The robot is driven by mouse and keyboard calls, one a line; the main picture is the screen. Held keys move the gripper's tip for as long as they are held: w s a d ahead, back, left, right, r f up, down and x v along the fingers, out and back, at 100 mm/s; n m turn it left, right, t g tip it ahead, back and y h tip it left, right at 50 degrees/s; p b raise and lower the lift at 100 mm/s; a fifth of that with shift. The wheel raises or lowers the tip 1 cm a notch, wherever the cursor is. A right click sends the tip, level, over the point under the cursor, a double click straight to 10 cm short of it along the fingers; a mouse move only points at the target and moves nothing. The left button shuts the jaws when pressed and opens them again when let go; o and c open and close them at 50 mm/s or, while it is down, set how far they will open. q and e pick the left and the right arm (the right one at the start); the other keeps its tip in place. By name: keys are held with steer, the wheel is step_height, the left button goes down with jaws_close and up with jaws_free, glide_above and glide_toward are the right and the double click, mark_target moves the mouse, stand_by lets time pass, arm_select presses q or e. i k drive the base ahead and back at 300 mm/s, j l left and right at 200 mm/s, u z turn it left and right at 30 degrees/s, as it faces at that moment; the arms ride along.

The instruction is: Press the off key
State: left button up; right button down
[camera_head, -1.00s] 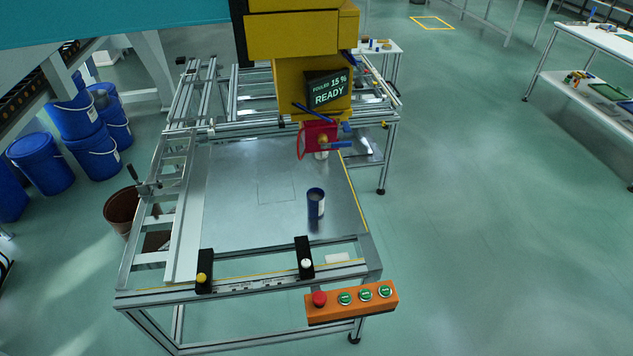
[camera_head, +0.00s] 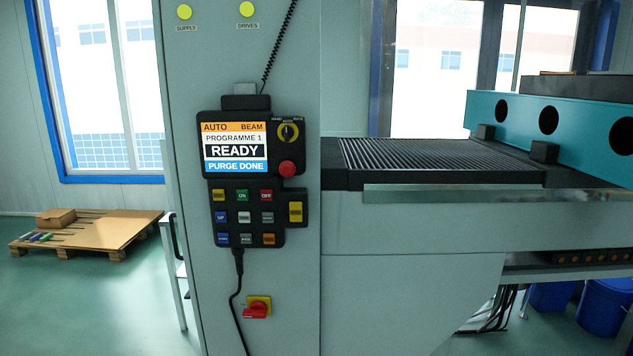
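A black control pendant (camera_head: 230,182) hangs on the front of a grey cabinet, left of the picture's middle. Its off key (camera_head: 266,195) is the red key marked OFF at the right end of the top key row. A green ON key (camera_head: 242,195) is just left of it. The pendant's screen (camera_head: 235,147) reads AUTO, BEAM, PROGRAMME 1, READY and PURGE DONE. Neither of my grippers shows in the head view, and nothing covers the keys.
A red round button (camera_head: 287,168) and a selector switch (camera_head: 288,132) sit right of the screen. A red-and-yellow rotary switch (camera_head: 257,307) is lower on the cabinet (camera_head: 285,270). A slatted machine bed (camera_head: 430,160) juts out at right. Open floor (camera_head: 90,300) lies at left.

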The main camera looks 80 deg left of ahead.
mark_target(266, 195)
steer(key=u, duration=3)
steer(key=i+j+z, duration=0.25)
steer(key=j, duration=0.2)
steer(key=j+z, duration=0.2)
steer(key=j, duration=0.3)
steer(key=i+j+z, duration=0.25)
steer(key=j, duration=0.3)
steer(key=j+z, duration=0.2)
steer(key=j, duration=0.3)
